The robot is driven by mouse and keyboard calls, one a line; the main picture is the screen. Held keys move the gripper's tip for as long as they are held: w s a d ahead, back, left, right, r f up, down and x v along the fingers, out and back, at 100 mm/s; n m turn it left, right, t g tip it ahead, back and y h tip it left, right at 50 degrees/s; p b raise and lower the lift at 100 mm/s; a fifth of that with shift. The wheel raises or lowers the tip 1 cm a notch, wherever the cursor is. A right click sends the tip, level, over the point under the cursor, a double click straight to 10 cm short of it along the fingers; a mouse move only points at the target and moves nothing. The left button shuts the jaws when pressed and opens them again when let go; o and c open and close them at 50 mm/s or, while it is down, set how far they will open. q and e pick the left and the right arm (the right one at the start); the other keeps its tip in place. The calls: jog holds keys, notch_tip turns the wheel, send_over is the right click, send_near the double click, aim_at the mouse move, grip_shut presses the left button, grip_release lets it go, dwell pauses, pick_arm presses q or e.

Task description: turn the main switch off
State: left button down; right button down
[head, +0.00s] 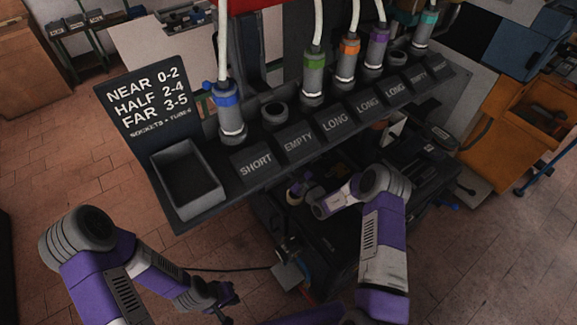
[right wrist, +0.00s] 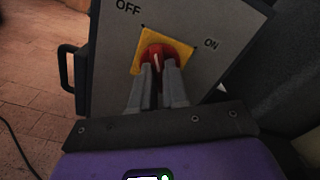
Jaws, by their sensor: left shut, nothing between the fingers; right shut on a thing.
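The main switch (right wrist: 157,56) is a red knob with a white mark on a yellow plate, in the right wrist view. OFF is printed to its upper left and ON to its right. The white mark stands nearly upright in the picture, between the two words. My right gripper (right wrist: 158,76) is shut on the red knob, with one grey finger on each side; the fingers hide its lower part. In the head view the switch cannot be made out. My left gripper (head: 228,294) is shut and empty at the lower left, away from the switch.
A dark rack (head: 216,208) with labelled slots and several hose-fed tools crosses the head view above my right forearm. An empty grey bin (head: 190,202) sits at its left end. A black handle (right wrist: 67,68) sticks out left of the switch box. Tiled floor is clear at left.

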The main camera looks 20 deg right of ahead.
jog(key=shift+n, duration=1.1)
jog(key=c, duration=1.1)
grip_release()
jog(key=shift+c, duration=0.2)
jog(key=p+v, duration=0.1)
jog(key=v, duration=0.6)
jog(key=shift+s+p, duration=0.3)
